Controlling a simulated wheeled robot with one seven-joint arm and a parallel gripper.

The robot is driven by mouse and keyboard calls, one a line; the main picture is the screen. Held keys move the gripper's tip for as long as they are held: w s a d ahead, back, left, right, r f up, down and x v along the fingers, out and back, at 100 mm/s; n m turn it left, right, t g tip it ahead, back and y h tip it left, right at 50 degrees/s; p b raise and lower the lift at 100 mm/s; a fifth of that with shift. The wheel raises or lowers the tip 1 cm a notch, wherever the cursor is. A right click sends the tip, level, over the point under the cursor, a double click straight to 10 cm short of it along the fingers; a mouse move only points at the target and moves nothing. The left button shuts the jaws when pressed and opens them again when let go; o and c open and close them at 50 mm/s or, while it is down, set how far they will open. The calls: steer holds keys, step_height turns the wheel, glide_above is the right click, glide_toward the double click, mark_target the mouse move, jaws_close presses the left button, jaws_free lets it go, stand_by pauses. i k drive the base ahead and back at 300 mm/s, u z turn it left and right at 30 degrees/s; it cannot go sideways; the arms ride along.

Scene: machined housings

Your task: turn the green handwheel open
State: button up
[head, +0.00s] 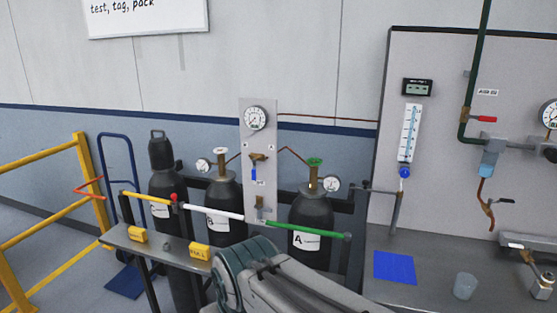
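The green handwheel (315,162) sits on top of the brass valve of the dark gas cylinder (311,215) labelled A. A round gauge (332,183) is beside the valve on its right. I cannot tell from this view how far the handwheel is turned. My own arm shows at the bottom middle, in front of and below the cylinder. My gripper is not in view, and nothing is seen touching the handwheel.
A second cylinder (223,205) with a white handwheel (221,151) stands to the left. A rail with a white section (212,212) and a green section (305,229) crosses in front of the cylinders. A bench (430,265) is at right, and a yellow guardrail (40,156) at left.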

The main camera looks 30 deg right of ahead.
mark_target(314, 162)
steer(key=i, duration=0.7)
steer(key=z, duration=0.75)
steer(key=i, duration=0.5)
steer(key=z, duration=0.4)
